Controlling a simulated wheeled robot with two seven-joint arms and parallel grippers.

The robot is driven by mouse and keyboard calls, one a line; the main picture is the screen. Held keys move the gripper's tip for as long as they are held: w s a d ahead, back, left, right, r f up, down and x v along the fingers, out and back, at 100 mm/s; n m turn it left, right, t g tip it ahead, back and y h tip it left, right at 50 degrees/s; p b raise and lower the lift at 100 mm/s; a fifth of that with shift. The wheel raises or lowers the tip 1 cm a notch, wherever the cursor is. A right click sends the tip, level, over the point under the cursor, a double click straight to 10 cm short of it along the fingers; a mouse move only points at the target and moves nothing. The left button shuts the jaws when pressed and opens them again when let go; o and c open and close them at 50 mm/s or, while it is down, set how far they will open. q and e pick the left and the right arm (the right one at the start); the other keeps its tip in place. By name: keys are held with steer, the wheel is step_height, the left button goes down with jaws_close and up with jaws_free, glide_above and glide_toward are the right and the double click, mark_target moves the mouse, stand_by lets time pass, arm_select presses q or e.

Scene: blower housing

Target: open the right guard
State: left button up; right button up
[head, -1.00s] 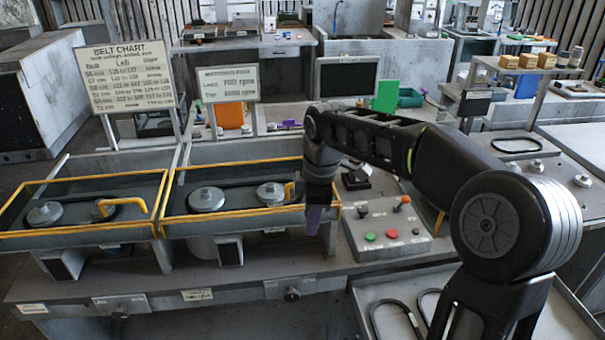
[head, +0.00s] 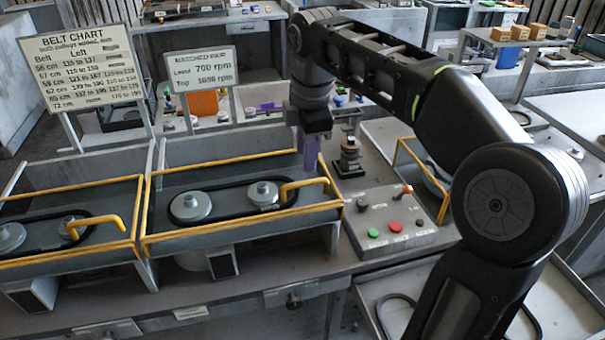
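Two yellow-edged guards sit side by side on the bench. The right-hand one of this pair (head: 195,236) has a yellow bent handle (head: 305,184) near its right end. Through its open-looking frame I see two pulleys (head: 191,206) with a black belt around them. The left guard (head: 60,257) has a similar handle. My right gripper (head: 310,150) points down with purple fingers, behind and above the right end of the right-hand guard, apart from the handle in the picture. I cannot tell the gap between its fingers. My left gripper is not in view.
A control panel (head: 398,222) with red and green buttons stands right of the guards. Another yellow frame (head: 447,205) shows partly behind my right arm. A belt chart (head: 84,68) and an rpm sign (head: 200,68) stand behind. A dark knobbed stand (head: 349,160) is right of my gripper.

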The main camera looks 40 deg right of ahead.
mark_target(304, 182)
steer(key=f+b, duration=0.1)
steer(key=f, duration=0.2)
steer(key=w+f+b, duration=0.1)
steer(key=f+b, duration=0.1)
steer(key=f, duration=0.2)
steer(key=shift+w+d+b, duration=0.2)
steer(key=shift+b, duration=0.1)
steer(key=shift+f, duration=0.4)
steer(key=shift+c, duration=0.2)
jaws_close()
stand_by(0.6)
